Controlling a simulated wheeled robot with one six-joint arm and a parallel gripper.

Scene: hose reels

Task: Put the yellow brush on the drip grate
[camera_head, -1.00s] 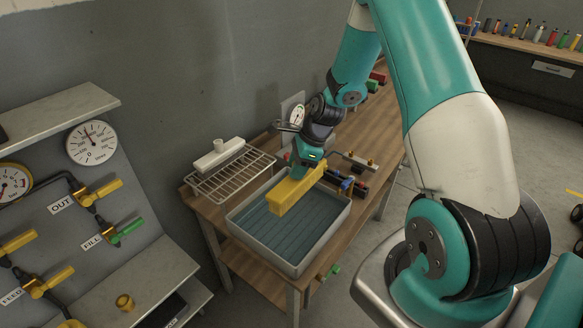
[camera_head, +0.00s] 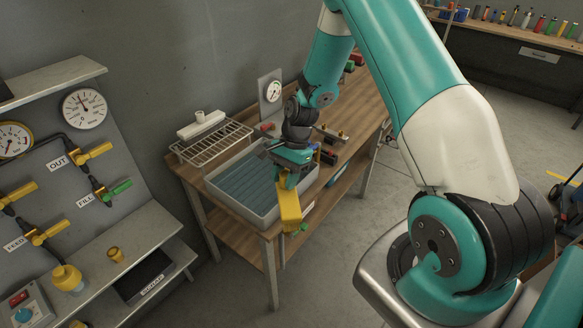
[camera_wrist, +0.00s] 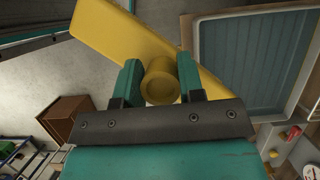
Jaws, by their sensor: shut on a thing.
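My gripper (camera_head: 288,180) is shut on the yellow brush (camera_head: 289,210), which hangs below it at the right edge of the grey tray (camera_head: 235,217). In the wrist view, my gripper's two fingers (camera_wrist: 160,78) hold the brush's round knob, and its long yellow block (camera_wrist: 115,32) lies beyond them at a slant. The drip grate (camera_head: 207,150), a wire rack, stands on the wooden table behind and left of the tray. A white brush (camera_head: 201,125) with a knob lies along its back edge. The front of the grate is bare.
The tray has a ribbed blue-grey floor and raised walls. A gauge on an upright plate (camera_head: 271,92) stands behind my gripper. Small fittings (camera_head: 328,135) lie right of the tray. A valve panel (camera_head: 65,200) and shelf are on the left.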

